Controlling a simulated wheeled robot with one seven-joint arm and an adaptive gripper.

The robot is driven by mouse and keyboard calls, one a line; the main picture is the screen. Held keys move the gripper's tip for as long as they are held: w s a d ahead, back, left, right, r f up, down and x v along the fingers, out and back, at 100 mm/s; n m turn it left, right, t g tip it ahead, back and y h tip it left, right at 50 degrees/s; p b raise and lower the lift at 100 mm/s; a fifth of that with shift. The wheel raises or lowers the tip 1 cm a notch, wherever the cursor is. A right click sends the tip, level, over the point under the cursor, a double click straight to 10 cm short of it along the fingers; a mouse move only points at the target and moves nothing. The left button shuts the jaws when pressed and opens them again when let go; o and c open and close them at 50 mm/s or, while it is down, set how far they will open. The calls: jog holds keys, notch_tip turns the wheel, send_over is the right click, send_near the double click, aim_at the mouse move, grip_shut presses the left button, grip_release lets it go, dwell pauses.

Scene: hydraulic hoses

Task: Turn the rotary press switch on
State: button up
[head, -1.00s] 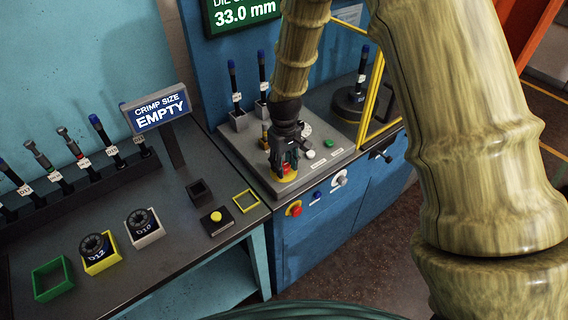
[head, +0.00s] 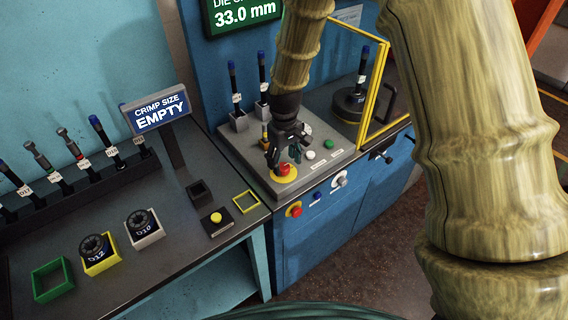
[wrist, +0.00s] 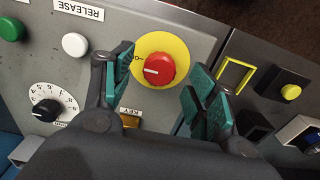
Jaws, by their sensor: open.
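A red rotary knob (wrist: 159,70) with a white line sits on a round yellow plate (wrist: 178,46) on the grey console. In the wrist view the white line lies nearly level on the knob's left side, near a small dark mark on the plate. In the head view the knob (head: 284,169) shows below my gripper (head: 283,160). My gripper (wrist: 158,82) is open, its teal-padded fingers spread to the left and right of the knob. The fingers hold nothing, and I cannot tell their exact height above the plate.
The console also has a white button (wrist: 75,44), a green button (wrist: 10,29), a dial (wrist: 47,109) and a key switch (wrist: 131,118). A yellow-framed guard (head: 376,95) stands at the right. A bench (head: 185,235) with a yellow button is at the left.

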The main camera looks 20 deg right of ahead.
aim_at(285, 166)
notch_tip(285, 166, up, 10)
dwell(0.5)
jog(key=shift+f, duration=0.1)
